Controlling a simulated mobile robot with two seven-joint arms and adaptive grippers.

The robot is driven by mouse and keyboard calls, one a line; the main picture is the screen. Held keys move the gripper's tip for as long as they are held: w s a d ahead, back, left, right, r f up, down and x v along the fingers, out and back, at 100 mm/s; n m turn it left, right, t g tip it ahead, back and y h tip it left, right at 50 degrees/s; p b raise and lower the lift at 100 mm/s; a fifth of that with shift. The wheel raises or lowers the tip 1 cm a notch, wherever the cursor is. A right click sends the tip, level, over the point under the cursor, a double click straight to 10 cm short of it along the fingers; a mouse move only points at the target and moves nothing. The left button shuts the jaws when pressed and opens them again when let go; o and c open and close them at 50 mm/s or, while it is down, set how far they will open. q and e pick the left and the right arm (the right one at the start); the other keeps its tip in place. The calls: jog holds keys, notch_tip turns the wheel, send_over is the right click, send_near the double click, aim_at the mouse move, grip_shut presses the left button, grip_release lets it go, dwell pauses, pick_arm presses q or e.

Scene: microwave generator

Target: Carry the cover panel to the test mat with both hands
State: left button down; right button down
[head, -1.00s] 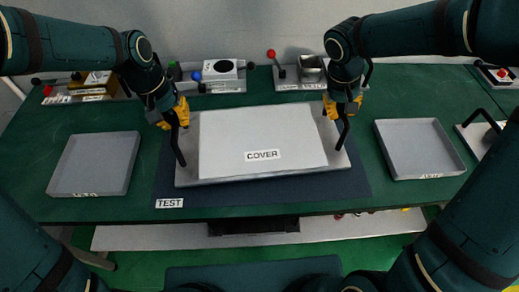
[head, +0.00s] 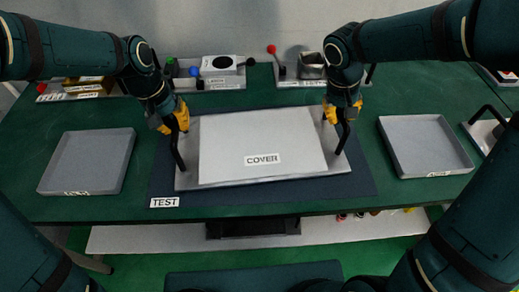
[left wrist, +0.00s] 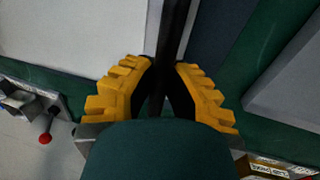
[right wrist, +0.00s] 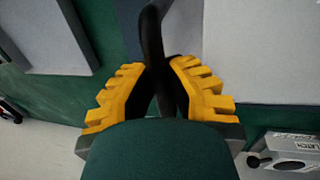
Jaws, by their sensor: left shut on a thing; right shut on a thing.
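The cover panel (head: 262,145) is a light grey plate with a white raised middle labelled COVER and a black handle at each side. It lies over the dark blue test mat (head: 230,196), labelled TEST; I cannot tell whether it touches the mat. My left gripper (head: 177,130) is shut on the left handle (head: 178,157); the left wrist view shows the black bar between the yellow fingers (left wrist: 163,95). My right gripper (head: 343,112) is shut on the right handle (head: 343,138), which also shows between the fingers in the right wrist view (right wrist: 157,90).
A grey tray (head: 88,187) stands left of the mat and another grey tray (head: 440,173) stands right of it. Small fixtures with knobs (head: 220,82) and levers (head: 273,52) line the green table's back edge. A shelf (head: 130,240) shows below the front edge.

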pick_arm(q)
jog(key=shift+f+b, duration=0.55)
jog(key=shift+f, duration=0.15)
pick_arm(e)
jog(key=shift+f, duration=0.65)
pick_arm(q)
jog(key=c, duration=1.5)
grip_release()
jog(key=shift+f, duration=0.15)
pick_arm(e)
jog(key=c, duration=1.4)
grip_release()
jog(key=shift+f, duration=0.15)
jog(key=shift+c, duration=0.2)
pick_arm(q)
jog(key=o, duration=0.4)
pick_arm(e)
jog(key=o, duration=0.4)
jog(key=shift+c, duration=0.2)
pick_arm(q)
jog(key=shift+o, duration=0.2)
jog(key=shift+r, duration=0.25)
